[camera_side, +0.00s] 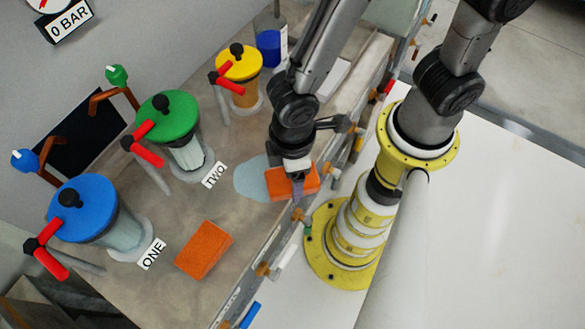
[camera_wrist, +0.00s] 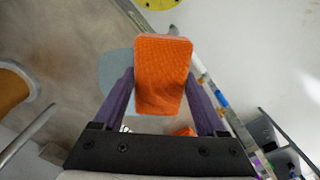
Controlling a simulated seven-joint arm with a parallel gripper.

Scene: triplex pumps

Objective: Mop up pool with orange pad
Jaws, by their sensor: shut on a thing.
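The pool (camera_side: 250,180) is a pale blue-grey patch on the bench top, in front of the pump labelled TWO. My gripper (camera_side: 297,186) is over the bench near its front edge, shut on an orange pad (camera_side: 280,183). The pad overlaps the right side of the pool in the side view; whether it touches the bench is unclear. In the wrist view the orange pad (camera_wrist: 163,75) sits between the purple fingers (camera_wrist: 160,98), with the pool (camera_wrist: 118,72) showing to its left. A second orange pad (camera_side: 203,249) lies on the bench by label ONE.
Pumps with blue (camera_side: 83,208), green (camera_side: 168,120) and yellow (camera_side: 238,62) lids stand along the back, with red-handled valves. A rail with orange fittings (camera_side: 262,269) runs along the bench's front edge.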

